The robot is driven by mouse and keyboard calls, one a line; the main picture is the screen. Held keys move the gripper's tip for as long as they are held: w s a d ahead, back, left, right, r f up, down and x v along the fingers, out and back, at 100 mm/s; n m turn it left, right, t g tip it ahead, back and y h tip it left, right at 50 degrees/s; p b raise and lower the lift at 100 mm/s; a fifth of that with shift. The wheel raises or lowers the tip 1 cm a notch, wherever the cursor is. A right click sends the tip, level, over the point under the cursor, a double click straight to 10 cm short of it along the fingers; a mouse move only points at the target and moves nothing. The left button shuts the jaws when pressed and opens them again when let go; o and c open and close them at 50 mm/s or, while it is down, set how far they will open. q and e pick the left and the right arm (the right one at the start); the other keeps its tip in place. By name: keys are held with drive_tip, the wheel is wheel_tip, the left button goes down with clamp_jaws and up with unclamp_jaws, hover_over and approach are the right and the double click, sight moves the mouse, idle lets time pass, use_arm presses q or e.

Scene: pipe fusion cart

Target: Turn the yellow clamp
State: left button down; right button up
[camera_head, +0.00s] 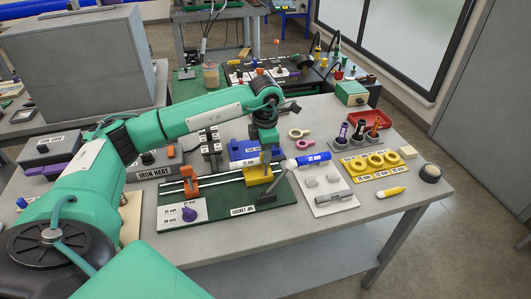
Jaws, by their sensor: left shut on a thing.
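The yellow clamp (258,175) stands on the rails of the green socket jig board (225,207), at its right end. My left arm reaches over from the left, and my left gripper (266,156) points down right at the top of the clamp. Its fingers are small and dark here, shut on the clamp's top part, which they largely hide. A grey bar with a dark end slants down from the clamp toward the board's front. An orange clamp (190,182) stands at the left end of the rails. My right gripper is not in view.
A blue-and-white pipe (308,160) lies just right of the clamp, near a white board (325,190) with grey fittings. A blue block (243,150) is close behind. The table's front edge is clear.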

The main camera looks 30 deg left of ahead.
use_arm(q)
drive_tip(key=shift+r, duration=0.15)
drive_tip(key=c, duration=1.4)
unclamp_jaws()
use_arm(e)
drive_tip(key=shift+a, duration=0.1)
